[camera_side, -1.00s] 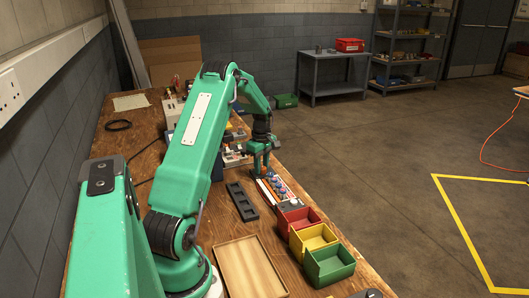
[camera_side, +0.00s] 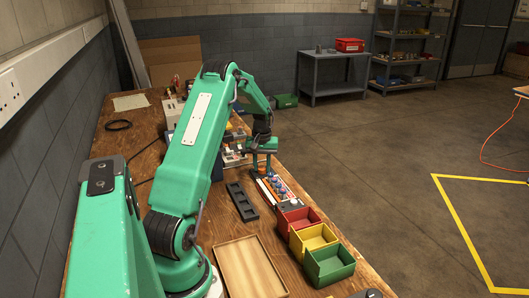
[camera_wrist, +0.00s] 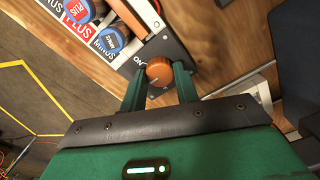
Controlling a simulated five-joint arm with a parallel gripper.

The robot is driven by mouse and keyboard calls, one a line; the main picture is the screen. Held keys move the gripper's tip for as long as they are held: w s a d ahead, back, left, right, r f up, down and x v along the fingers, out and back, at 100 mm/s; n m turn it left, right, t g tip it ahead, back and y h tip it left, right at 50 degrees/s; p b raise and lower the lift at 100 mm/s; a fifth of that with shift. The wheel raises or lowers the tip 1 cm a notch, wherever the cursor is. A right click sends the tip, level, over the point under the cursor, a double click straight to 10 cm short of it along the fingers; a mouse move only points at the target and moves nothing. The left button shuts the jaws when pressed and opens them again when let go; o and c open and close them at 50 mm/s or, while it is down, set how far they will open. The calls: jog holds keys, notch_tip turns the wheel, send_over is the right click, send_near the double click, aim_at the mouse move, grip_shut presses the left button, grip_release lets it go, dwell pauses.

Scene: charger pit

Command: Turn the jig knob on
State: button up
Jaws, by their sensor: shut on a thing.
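The knob (camera_wrist: 159,72) is round and orange-brown, on a dark panel at the end of the jig (camera_wrist: 173,48). An "ON" mark shows on the panel just left of the knob in the wrist view. My gripper (camera_wrist: 159,84) is shut on the knob, one finger on each side. In the side view my gripper (camera_side: 262,166) is low over the far end of the jig (camera_side: 286,185), where the knob is mostly hidden. The jig holds blue-ended cells (camera_wrist: 110,40) beside red PLUS and white MINUS labels.
Red (camera_side: 297,221), yellow (camera_side: 313,238) and green (camera_side: 330,265) bins stand near the bench's right edge. A black slotted tray (camera_side: 242,202) and a shallow wooden tray (camera_side: 250,267) lie left of them. Several devices (camera_side: 235,150) stand close behind my gripper.

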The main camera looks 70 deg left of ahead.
aim_at(263, 167)
jog(key=m, duration=0.6)
jog(key=shift+r, duration=0.1)
jog(key=m, duration=0.6)
jog(key=shift+w, duration=0.1)
dwell(0.4)
jog(key=o, duration=1)
jog(key=shift+c, duration=0.2)
jog(key=shift+r, duration=3.9)
jog(key=shift+d, duration=0.1)
